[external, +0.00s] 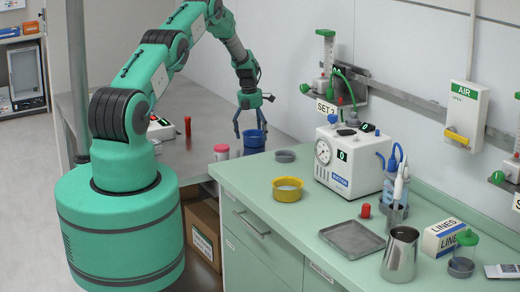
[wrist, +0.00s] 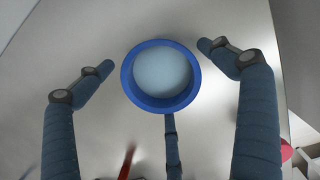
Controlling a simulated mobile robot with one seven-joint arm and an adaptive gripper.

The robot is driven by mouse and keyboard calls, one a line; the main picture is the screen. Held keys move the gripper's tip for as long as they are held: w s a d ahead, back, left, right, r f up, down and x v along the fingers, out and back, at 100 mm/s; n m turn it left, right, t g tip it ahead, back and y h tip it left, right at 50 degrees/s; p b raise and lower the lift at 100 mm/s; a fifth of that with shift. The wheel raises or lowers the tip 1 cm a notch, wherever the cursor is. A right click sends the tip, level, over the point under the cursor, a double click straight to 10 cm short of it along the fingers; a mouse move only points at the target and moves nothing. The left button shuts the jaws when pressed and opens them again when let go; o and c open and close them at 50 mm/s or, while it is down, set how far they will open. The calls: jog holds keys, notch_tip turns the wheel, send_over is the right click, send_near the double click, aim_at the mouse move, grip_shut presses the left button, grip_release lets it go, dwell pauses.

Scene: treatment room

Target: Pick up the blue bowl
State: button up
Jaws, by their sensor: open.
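The blue bowl (external: 254,142) stands upright on the grey metal counter, near the end of the green cabinet. In the wrist view the bowl (wrist: 161,103) shows from above, with a blue rim and a pale inside. My gripper (external: 249,128) hangs over it, pointing down, open. In the wrist view my gripper (wrist: 155,58) has a finger on the left and one on the right of the bowl, both apart from its rim. A third finger reaches up from below, close to the rim. I cannot tell how far the fingertips are above the counter.
On the green worktop (external: 315,215) stand a yellow bowl (external: 288,190), a grey dish (external: 285,156) and a white machine (external: 350,162). Left of the blue bowl are a pink-capped jar (external: 221,153) and a red object (external: 187,125). The wall is behind.

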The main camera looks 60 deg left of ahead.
jog(key=shift+w+f, duration=0.1)
jog(key=shift+f, duration=0.8)
jog(key=shift+c, duration=0.5)
jog(key=c, duration=1)
